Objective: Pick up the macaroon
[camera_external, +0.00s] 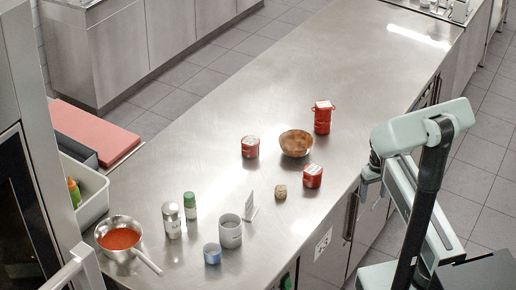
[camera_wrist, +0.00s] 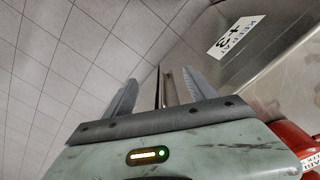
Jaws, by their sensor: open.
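A small tan, roundish item (camera_external: 281,191), likely the macaroon, sits on the steel counter (camera_external: 270,85) near its front edge, left of a red tin (camera_external: 312,176). My gripper (camera_external: 366,180) is beyond the counter's right edge, to the right of the macaroon and well apart from it. In the wrist view my gripper (camera_wrist: 161,88) is open, with nothing between its two fingers. The macaroon does not show in the wrist view.
A brown bowl (camera_external: 296,143), a red tin (camera_external: 250,147) and a red canister (camera_external: 323,117) stand behind the macaroon. The far counter is clear.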

